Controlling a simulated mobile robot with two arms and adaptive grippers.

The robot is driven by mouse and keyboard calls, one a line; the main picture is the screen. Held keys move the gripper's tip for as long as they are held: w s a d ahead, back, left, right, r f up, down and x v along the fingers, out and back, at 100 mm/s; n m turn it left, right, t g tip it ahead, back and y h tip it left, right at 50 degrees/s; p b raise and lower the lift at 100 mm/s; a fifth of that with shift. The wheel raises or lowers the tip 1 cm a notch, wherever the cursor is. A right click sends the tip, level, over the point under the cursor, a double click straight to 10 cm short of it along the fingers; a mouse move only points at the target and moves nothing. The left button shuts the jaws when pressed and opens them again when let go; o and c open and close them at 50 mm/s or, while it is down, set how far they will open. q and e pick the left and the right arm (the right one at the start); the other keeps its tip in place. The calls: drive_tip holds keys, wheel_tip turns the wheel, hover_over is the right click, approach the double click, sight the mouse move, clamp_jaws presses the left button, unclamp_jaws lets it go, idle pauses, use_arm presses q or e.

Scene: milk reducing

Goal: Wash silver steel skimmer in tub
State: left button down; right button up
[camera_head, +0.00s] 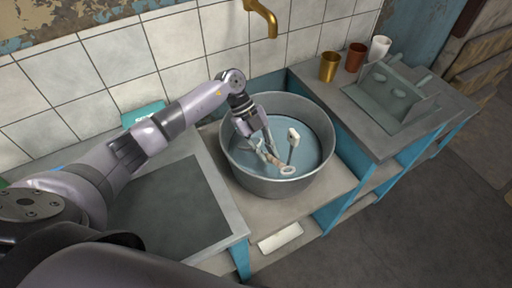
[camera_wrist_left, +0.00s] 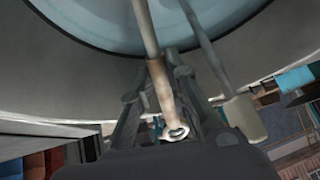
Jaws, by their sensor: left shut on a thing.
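A round grey metal tub (camera_head: 262,187) stands on the counter with bluish water (camera_head: 313,150) inside. My left gripper (camera_head: 266,148) reaches down into the tub and is shut on the handle of the skimmer (camera_head: 275,160). In the left wrist view the skimmer handle (camera_wrist_left: 158,82) runs between the fingers of my left gripper (camera_wrist_left: 160,70), with its ring end towards the palm. The skimmer's head cannot be made out. A second utensil with a pale handle end (camera_head: 293,135) leans in the tub beside it; it also shows in the left wrist view (camera_wrist_left: 243,118). My right gripper is not in view.
A brass tap (camera_head: 263,16) hangs from the tiled wall behind the tub. A grey sink unit (camera_head: 392,96), a gold cup (camera_head: 329,67), a brown cup (camera_head: 355,57) and a white cup (camera_head: 380,48) stand right. A dark flat panel (camera_head: 168,215) lies left.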

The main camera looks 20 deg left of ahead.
sight(267, 155)
use_arm(q)
drive_tip(key=shift+s, duration=0.1)
wheel_tip(267, 155, up, 13)
drive_tip(key=p, duration=1.2)
idle(1.0)
drive_tip(key=s+d+r+p, duration=0.3)
drive_tip(key=d+r+p, duration=0.1)
drive_tip(key=p, duration=0.3)
drive_tip(key=shift+s+d, duration=0.35)
